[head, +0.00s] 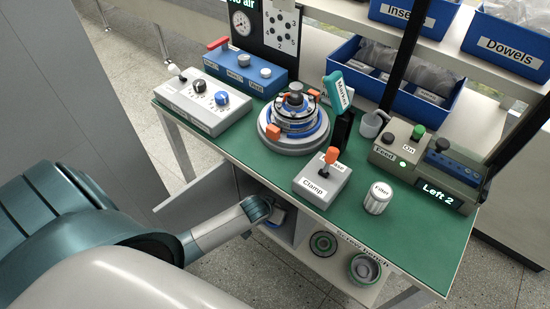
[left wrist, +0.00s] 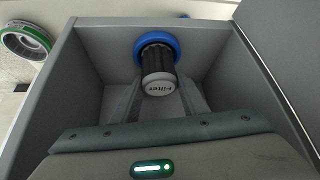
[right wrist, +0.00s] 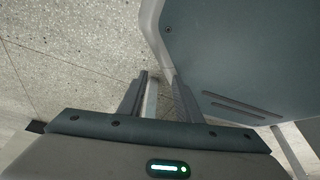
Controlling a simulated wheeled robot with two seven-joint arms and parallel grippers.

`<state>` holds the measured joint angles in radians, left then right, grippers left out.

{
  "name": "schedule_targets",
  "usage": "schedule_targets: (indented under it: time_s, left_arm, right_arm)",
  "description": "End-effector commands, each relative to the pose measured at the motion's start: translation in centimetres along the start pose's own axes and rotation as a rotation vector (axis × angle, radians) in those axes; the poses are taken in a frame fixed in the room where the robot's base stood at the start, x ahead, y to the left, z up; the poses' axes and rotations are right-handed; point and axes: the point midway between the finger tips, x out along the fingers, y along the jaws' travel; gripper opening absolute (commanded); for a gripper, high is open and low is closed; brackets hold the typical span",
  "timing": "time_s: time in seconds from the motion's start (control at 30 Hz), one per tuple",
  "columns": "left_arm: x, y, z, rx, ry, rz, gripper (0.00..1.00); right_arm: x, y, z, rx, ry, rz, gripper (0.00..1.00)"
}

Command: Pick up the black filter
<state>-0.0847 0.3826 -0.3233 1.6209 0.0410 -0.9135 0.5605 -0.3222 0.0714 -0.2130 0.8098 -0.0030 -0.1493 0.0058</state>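The black filter (left wrist: 158,68) has a dark ribbed body and a light end cap lettered "Filter". It is inside a grey open compartment (left wrist: 93,75), with a blue ring (left wrist: 143,48) at its far end. My left gripper (left wrist: 160,98) reaches into this compartment; its fingers are apart on either side of the filter's near end, and I cannot see clear contact. In the head view my left arm reaches under the bench, where its gripper is hidden. My right gripper (right wrist: 159,78) is open and empty, above the speckled floor. A second filter, silver-white (head: 377,199), stands on the bench top.
The green bench top (head: 240,150) holds a clamp box (head: 322,185), the round motor fixture (head: 293,125) and control boxes. The compartment's side walls are close around my left gripper. Green and grey rings (head: 364,269) sit on the lower shelf to the right.

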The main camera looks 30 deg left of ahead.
Motion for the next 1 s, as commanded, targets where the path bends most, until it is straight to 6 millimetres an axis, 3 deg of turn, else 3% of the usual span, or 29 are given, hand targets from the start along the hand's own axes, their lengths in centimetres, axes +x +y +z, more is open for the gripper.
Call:
schedule_targets:
  time_s: [0.03, 0.1, 0.43, 0.67, 0.83, 1.0]
  left_arm:
    - [0.0, 0.0, 0.0, 0.0, 0.0, 0.0, 0.27]
    - [0.0, 0.0, 0.0, 0.0, 0.0, 0.0, 0.14]
    - [-0.1, 0.0, 0.0, 0.0, 0.001, 0.0, 0.14]
    - [-0.8, -0.1, -0.1, -0.001, 0.001, 0.001, 0.14]
    - [-2.7, 0.0, -1.4, -0.001, 0.003, 0.001, 0.14]
    - [-5.2, 0.0, -3.0, 0.0, 0.005, 0.002, 0.14]
  right_arm:
    - [0.0, -0.1, 0.2, 0.0, -0.002, 0.0, 0.31]
    - [-0.1, -0.1, 0.3, 0.0, -0.004, -0.001, 0.31]
    - [0.0, 0.0, 0.1, 0.0, 0.0, 0.0, 0.31]
    - [0.6, 0.1, -1.4, -0.001, 0.025, 0.001, 0.31]
    - [0.6, 0.0, -3.1, -0.001, 0.056, 0.0, 0.31]
    - [0.7, -0.1, -3.4, -0.001, 0.064, -0.002, 0.31]
